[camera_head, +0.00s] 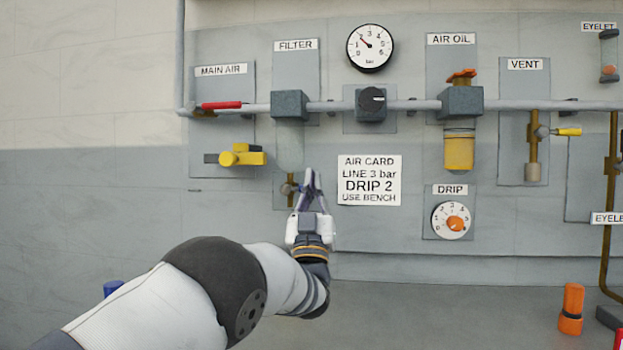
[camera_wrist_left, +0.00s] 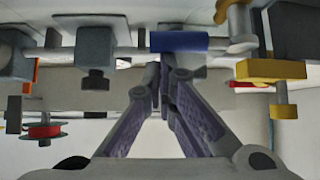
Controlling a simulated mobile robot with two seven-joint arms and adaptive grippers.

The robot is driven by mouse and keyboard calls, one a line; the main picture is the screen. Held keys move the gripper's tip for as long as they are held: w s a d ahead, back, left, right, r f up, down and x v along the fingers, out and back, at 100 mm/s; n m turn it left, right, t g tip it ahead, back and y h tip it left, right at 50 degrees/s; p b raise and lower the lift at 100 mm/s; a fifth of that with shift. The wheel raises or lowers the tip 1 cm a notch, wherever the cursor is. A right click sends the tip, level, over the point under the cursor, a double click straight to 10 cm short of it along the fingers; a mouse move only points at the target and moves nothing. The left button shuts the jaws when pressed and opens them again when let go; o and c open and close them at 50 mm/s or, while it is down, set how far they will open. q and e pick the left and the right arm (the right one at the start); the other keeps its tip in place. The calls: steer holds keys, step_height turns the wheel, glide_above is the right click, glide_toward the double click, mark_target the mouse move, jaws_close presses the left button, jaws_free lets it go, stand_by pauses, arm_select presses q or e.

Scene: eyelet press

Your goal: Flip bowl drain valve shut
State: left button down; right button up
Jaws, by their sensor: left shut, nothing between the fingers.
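The clear filter bowl (camera_head: 290,146) hangs under the grey filter block (camera_head: 289,104). Its small brass drain valve (camera_head: 288,188) sits below it, partly hidden by my left gripper. In the head view this handle is hidden behind my fingers. My left gripper (camera_head: 311,174) is shut and empty, pointing up just right of the valve. In the wrist view its tips (camera_wrist_left: 164,70) are close to the blue handle; I cannot tell whether they touch it.
A yellow handle (camera_head: 242,155) sticks out left of the bowl; it also shows in the wrist view (camera_wrist_left: 270,70). The air card (camera_head: 369,180) and drip dial (camera_head: 452,221) are to the right. An orange cylinder (camera_head: 571,309) stands on the bench. The bench middle is clear.

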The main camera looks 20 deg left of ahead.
arm_select(q)
steer(key=shift+d+f, duration=0.1)
steer(key=shift+f, duration=0.3)
stand_by(0.4)
steer(key=s+d+f, duration=0.1)
steer(key=s+d, duration=0.1)
steer(key=s, duration=0.5)
steer(key=s+d+f, duration=0.2)
steer(key=s+d, duration=0.1)
steer(key=s, duration=0.4)
steer(key=shift+s+f, duration=0.25)
